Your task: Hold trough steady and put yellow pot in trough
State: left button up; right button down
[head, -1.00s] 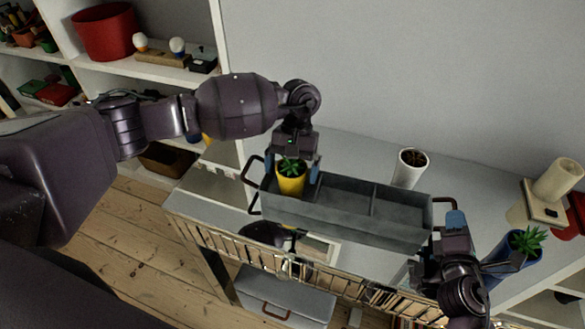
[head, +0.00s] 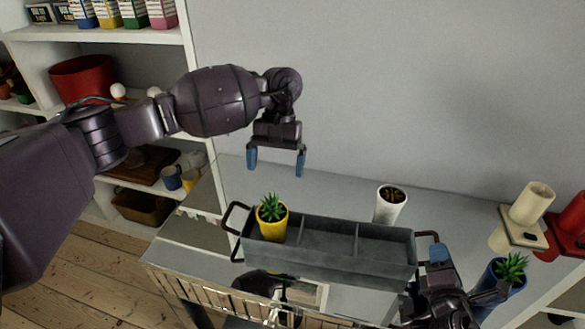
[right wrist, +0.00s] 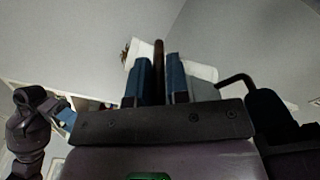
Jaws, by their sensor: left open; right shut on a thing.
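The grey trough (head: 335,262) stands on the counter, with dividers and a dark handle at each end. The yellow pot (head: 273,228) with a green succulent sits upright in its left compartment. My left gripper (head: 276,166) is open and empty, above and behind the pot, apart from it. My right gripper (head: 437,255) is at the trough's right end, shut on the trough's right handle. In the right wrist view the brown handle (right wrist: 159,72) shows between the two blue fingers.
A white pot (head: 390,205) stands just behind the trough. A blue pot with a plant (head: 503,275) is at the right, near my right arm. A cream cylinder on a stand (head: 531,203) stands further right. Shelves with a red pot (head: 82,80) are at the left.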

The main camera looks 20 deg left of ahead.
jog(key=c, duration=1)
grip_release()
jog(key=shift+s, duration=0.1)
